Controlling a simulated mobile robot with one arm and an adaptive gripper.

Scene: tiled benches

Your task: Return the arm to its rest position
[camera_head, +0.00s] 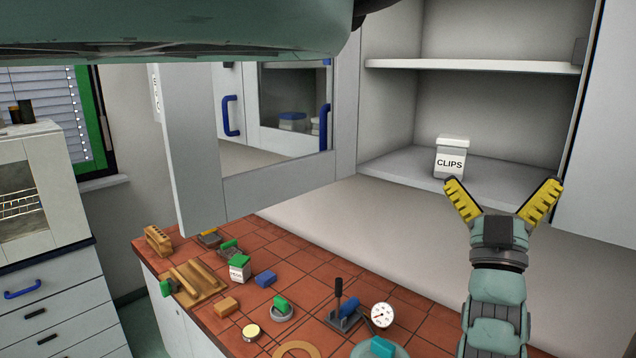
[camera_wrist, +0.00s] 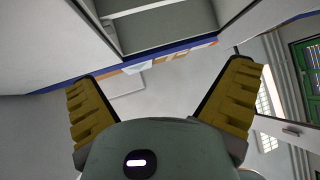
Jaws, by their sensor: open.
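My gripper (camera_head: 503,203) is at the right of the head view, its yellow fingers spread wide with nothing between them. It points up, in front of the open wall cabinet and over the right part of the tiled bench (camera_head: 408,312). In the wrist view my gripper (camera_wrist: 163,100) also shows open and empty, with wall and cabinet surfaces beyond it. Part of my arm shows below the gripper in the head view.
A white CLIPS box (camera_head: 450,160) stands on the lower cabinet shelf (camera_head: 395,166), behind the fingers. A cabinet door (camera_head: 190,150) stands open at the left. A gauge (camera_head: 382,315), a lever device (camera_head: 342,312) and small blocks lie on the bench.

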